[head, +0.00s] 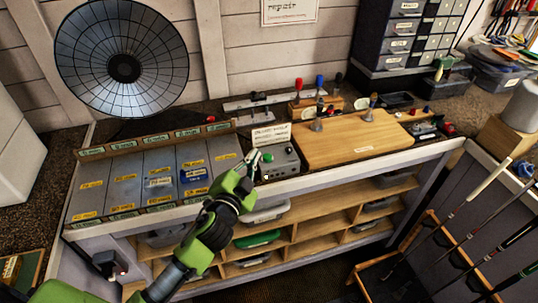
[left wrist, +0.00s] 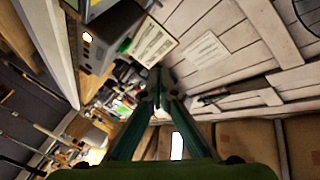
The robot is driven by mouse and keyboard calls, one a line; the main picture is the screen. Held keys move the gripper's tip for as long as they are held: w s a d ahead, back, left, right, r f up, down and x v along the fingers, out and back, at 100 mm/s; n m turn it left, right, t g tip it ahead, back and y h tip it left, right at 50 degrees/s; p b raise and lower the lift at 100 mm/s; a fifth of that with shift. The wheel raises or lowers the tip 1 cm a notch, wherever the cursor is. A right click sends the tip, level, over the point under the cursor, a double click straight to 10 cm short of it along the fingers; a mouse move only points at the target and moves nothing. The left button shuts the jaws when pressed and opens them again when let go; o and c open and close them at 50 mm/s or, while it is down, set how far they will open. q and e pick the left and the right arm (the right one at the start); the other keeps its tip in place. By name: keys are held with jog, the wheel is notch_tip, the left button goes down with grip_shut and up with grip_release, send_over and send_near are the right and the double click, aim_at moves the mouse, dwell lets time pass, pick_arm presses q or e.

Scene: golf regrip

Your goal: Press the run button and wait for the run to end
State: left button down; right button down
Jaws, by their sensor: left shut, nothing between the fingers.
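A small grey control box (head: 284,163) stands on the bench, left of the wooden board. A green part (head: 267,157) that looks like the run button sits at its left side. My left gripper (head: 253,157) is shut and empty, with its tips close to the left of the green part. I cannot tell if they touch. In the left wrist view the shut fingers (left wrist: 158,85) point past the grey box (left wrist: 112,32), which shows a lit spot on one face. The right gripper is not in view.
A grey sorting panel (head: 130,185) with yellow labels lies left of the box. A printed card (head: 271,135) stands behind it. The wooden board (head: 355,138) with small tools is to the right. Golf clubs (head: 450,215) lean in a rack at the lower right.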

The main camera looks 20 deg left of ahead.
pick_arm(q)
jog(key=w+d+r+m+g+h, duration=0.2)
jog(key=d+r+m+h, duration=0.5)
jog(key=m, duration=0.3)
jog(key=w+d+r+m+g+h, duration=0.1)
jog(key=w+d+r+m+h, duration=0.2)
jog(key=d+r+m+h, duration=0.55)
jog(key=m+g+y, duration=0.7)
jog(key=m+y, duration=0.2)
send_over(265, 156)
notch_tip(265, 156, down, 9)
jog(key=shift+n+p, duration=0.25)
jog(key=shift+p, duration=0.1)
jog(key=shift+f, duration=0.1)
notch_tip(265, 156, down, 8)
jog(key=b, duration=0.5)
jog(key=shift+f+b, duration=0.25)
jog(key=shift+b, duration=0.15)
